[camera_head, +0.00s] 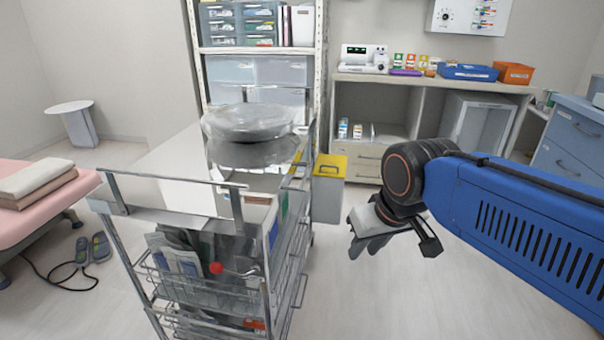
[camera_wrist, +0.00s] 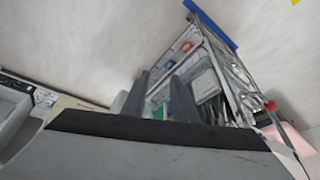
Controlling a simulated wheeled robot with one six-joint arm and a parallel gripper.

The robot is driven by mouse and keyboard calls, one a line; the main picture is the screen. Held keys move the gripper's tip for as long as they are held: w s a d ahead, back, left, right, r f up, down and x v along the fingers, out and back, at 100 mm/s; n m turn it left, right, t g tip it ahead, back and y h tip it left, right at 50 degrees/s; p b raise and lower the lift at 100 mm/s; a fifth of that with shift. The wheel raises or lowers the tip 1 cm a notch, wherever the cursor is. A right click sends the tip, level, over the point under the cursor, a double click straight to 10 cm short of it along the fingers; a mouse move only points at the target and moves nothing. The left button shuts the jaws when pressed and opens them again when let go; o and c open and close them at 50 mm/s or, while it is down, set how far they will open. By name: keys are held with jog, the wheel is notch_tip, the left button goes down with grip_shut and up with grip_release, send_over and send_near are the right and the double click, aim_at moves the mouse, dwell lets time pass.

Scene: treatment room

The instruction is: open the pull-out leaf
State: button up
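A metal trolley (camera_head: 205,190) with rails and wire baskets stands left of centre in the head view. A flat white panel (camera_head: 165,165) shows at its upper left; I cannot tell whether this is the pull-out leaf or whether it is out. A small red ball (camera_head: 216,268) shows at the near basket; it also appears in the wrist view (camera_wrist: 270,105). I cannot tell if it is a knob of the leaf. My gripper (camera_head: 368,243) is right of the trolley, clear of it. In the wrist view its two dark fingers (camera_wrist: 160,95) are apart with nothing between them.
A large round clear-looking vessel (camera_head: 248,135) sits on the trolley. A grey bin with a yellow top (camera_head: 329,185) stands behind it, near a shelf unit and counter (camera_head: 430,84). A pink bed (camera_head: 35,215) is at left. The floor around my gripper is clear.

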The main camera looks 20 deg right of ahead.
jog(key=w+r+m+g, duration=0.2)
jog(key=w+r, duration=1)
jog(key=w, duration=0.2)
jog(key=m+g+y, duration=0.1)
jog(key=m+y, duration=0.1)
jog(key=m, duration=0.1)
send_near(305, 174)
jog(key=x, duration=0.7)
jog(key=shift+w+d+f, duration=0.1)
jog(key=shift+w, duration=0.1)
jog(key=shift+c, duration=0.2)
grip_shut()
dwell(0.6)
